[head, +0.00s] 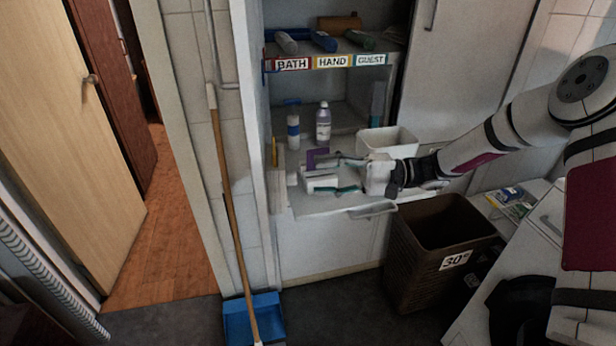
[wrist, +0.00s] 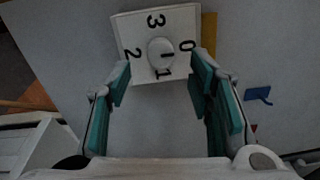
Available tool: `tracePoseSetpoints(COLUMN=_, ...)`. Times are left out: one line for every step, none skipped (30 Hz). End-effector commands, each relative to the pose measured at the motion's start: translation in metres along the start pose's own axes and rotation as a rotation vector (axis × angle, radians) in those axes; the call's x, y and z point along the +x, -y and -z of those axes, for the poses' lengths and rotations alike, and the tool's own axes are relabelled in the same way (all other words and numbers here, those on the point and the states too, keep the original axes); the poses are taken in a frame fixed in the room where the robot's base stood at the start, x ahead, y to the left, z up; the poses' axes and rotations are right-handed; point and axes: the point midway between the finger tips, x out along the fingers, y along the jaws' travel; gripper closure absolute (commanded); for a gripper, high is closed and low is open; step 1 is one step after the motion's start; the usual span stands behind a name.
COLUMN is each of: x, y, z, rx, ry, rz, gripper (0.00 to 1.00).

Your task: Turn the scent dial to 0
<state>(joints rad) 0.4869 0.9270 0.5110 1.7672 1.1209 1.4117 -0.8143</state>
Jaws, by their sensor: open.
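The scent dial is a white square plate (wrist: 138,28) with a round white knob (wrist: 160,53) in its middle. In the wrist view, 3 is at the top, 0 at the right, 1 at the bottom and 2 at the left. A short dark mark shows on the right part of the knob, roughly on the side of the 0. My gripper (wrist: 160,80) is open, with one teal finger on each side of the plate's lower part. The knob lies between and just beyond the fingertips; contact cannot be told. In the head view, my gripper (head: 338,174) is beside the white dial unit (head: 320,181).
A purple object (head: 317,158) stands right behind the dial unit. A white bin (head: 388,143), a purple-labelled bottle (head: 323,124) and a white-and-blue bottle (head: 293,132) stand nearby. A labelled shelf (head: 345,63) is above. A brown basket (head: 440,250) stands below my arm.

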Motion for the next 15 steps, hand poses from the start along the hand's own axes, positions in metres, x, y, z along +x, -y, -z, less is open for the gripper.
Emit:
tracePoseSetpoints(x=-0.012, y=0.0, z=0.001, rx=0.0, ry=-0.004, rz=0.001, gripper=0.52)
tracePoseSetpoints(x=-0.018, y=0.0, z=0.001, rx=-0.001, ry=-0.003, rz=0.001, gripper=0.52)
tracePoseSetpoints(x=-0.026, y=0.0, z=0.001, rx=-0.001, ry=-0.003, rz=0.001, gripper=0.52)
tracePoseSetpoints(x=-0.031, y=0.0, z=0.001, rx=-0.001, ry=-0.002, rz=0.002, gripper=0.52)
tracePoseSetpoints(x=-0.037, y=0.0, z=0.001, rx=-0.001, ry=-0.002, rz=0.001, gripper=0.52)
tracePoseSetpoints(x=-0.043, y=-0.001, z=0.0, rx=0.0, ry=-0.002, rz=0.0, gripper=0.52)
tracePoseSetpoints(x=-0.048, y=0.0, z=0.0, rx=0.0, ry=-0.002, rz=0.001, gripper=0.52)
tracePoseSetpoints(x=-0.052, y=0.0, z=0.0, rx=0.0, ry=-0.001, rz=0.002, gripper=0.52)
tracePoseSetpoints(x=-0.057, y=0.0, z=0.001, rx=0.0, ry=-0.001, rz=0.001, gripper=0.52)
tracePoseSetpoints(x=-0.06, y=0.0, z=0.0, rx=-0.001, ry=-0.001, rz=0.0, gripper=0.52)
tracePoseSetpoints(x=-0.062, y=0.0, z=0.0, rx=-0.001, ry=-0.001, rz=0.0, gripper=0.52)
tracePoseSetpoints(x=-0.065, y=0.0, z=0.0, rx=0.0, ry=0.0, rz=0.0, gripper=0.52)
tracePoseSetpoints(x=-0.067, y=0.0, z=0.0, rx=0.0, ry=0.0, rz=0.001, gripper=0.52)
tracePoseSetpoints(x=-0.068, y=0.0, z=0.0, rx=0.0, ry=0.001, rz=0.001, gripper=0.52)
tracePoseSetpoints(x=-0.069, y=0.0, z=0.0, rx=0.0, ry=0.001, rz=0.001, gripper=0.52)
